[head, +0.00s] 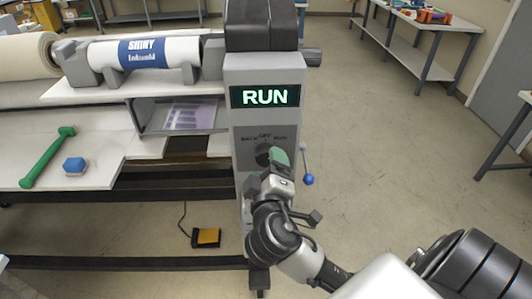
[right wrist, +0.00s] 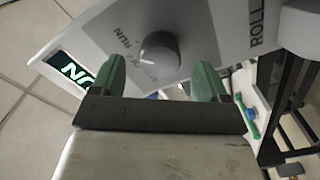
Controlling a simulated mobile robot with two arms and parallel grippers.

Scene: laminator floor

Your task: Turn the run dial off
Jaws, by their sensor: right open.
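The run dial (head: 263,154) is a dark round knob on the grey front panel of the machine, under labels reading back, OFF and RUN. It shows larger in the right wrist view (right wrist: 160,52), with OFF and RUN lettering beside it. I cannot tell for sure where its pointer stands. The display (head: 265,96) above it reads RUN in lit green letters. My right gripper (head: 279,160) is in front of the panel at the dial, partly covering it. In the right wrist view its green fingers (right wrist: 160,80) are apart, with the knob beyond the gap between them. My left gripper is out of view.
A lever with a blue ball (head: 308,179) sticks out to the right of the panel. A yellow pedal (head: 206,237) lies on the floor. Open floor is to the right.

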